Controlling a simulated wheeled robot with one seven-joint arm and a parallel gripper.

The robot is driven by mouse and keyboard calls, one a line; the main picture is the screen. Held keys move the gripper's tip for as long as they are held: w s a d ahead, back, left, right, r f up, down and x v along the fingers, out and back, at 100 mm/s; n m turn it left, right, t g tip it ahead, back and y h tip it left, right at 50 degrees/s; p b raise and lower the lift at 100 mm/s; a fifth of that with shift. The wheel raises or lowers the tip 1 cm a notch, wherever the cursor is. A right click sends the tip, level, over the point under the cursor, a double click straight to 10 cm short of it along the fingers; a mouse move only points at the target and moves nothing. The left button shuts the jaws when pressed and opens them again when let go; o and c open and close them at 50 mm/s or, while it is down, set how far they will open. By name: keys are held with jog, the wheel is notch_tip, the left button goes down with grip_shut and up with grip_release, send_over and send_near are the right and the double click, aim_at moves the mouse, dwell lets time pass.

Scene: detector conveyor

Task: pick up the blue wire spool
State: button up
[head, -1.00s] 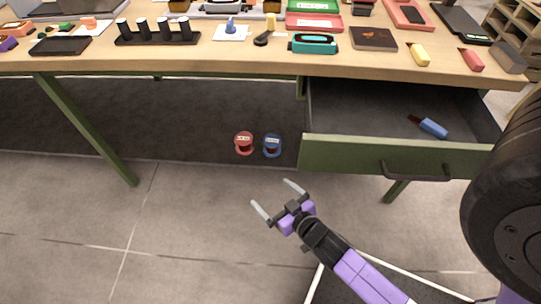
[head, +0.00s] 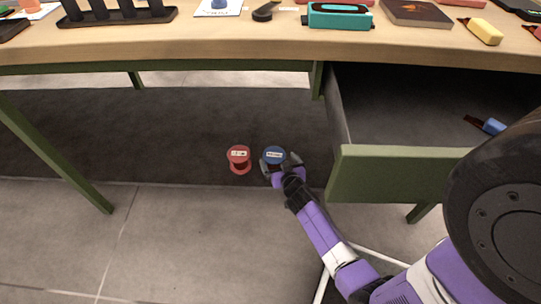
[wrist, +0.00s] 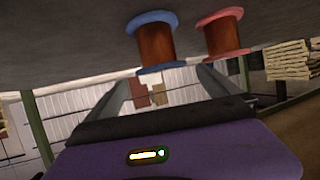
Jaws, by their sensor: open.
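The blue wire spool (head: 274,153) stands on the dark mat under the table, with a pale label on its top. In the wrist view the blue spool (wrist: 153,42) has blue flanges and a brown winding, and shows ahead of my fingers, roughly between their lines. My gripper (head: 279,164) is open and low at the spool's near side, with its fingers beside it in the head view. Whether the fingers touch it I cannot tell. The gripper hides the spool's lower part in the head view.
A red wire spool (head: 239,158) stands close to the left of the blue one. An open green drawer (head: 400,172) sticks out at the right, near my arm. The wooden table (head: 200,42) is overhead, with a green leg (head: 60,155) at left. The mat left of the red spool is clear.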

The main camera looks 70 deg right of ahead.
aim_at(273, 154)
jog(key=x, duration=0.3)
jog(key=shift+w+d+b, duration=0.1)
jog(key=shift+d+b, duration=0.15)
jog(key=shift+b, duration=0.05)
jog(key=shift+a+f+b+x, duration=0.1)
jog(key=shift+b+x, duration=0.4)
jog(key=shift+x, duration=0.8)
jog(key=shift+a+f+b+x, duration=0.15)
jog(key=shift+b+x, duration=0.3)
jog(key=shift+x, duration=0.85)
jog(key=shift+w, duration=0.1)
jog(key=c, duration=2)
jog(key=shift+r, duration=0.15)
jog(key=shift+c, duration=0.7)
